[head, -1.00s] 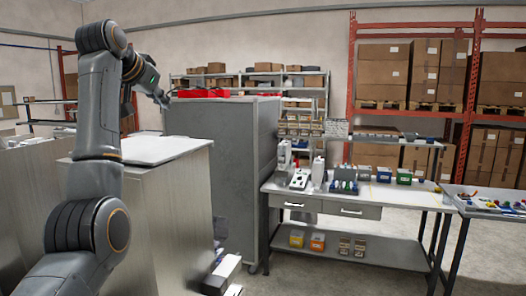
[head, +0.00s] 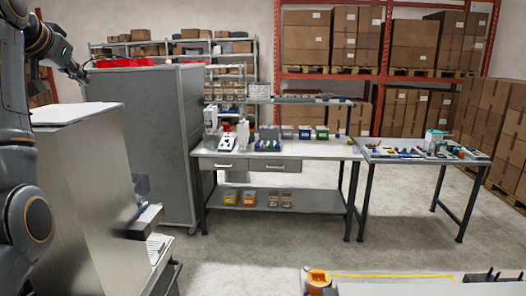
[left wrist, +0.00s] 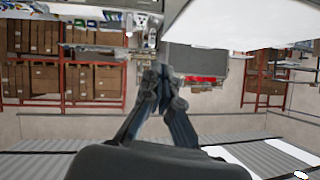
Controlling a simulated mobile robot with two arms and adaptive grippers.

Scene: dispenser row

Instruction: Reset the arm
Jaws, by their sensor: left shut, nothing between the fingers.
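My left arm rises along the left edge of the head view. Its gripper (head: 78,73) is at the upper left, in front of the top of the tall grey cabinet as seen from here. In the left wrist view the fingers of the left gripper (left wrist: 160,76) are together, with nothing between them. That view is upside down, with shelves hanging from the top and the ceiling below. My right gripper is in neither view.
A tall grey cabinet (head: 150,140) and a metal-sided unit (head: 85,200) stand at the left. A workbench (head: 330,152) holds small bins; a side table (head: 400,157) carries small parts. Red racks (head: 384,40) hold cartons behind. Open floor (head: 300,240) lies in front.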

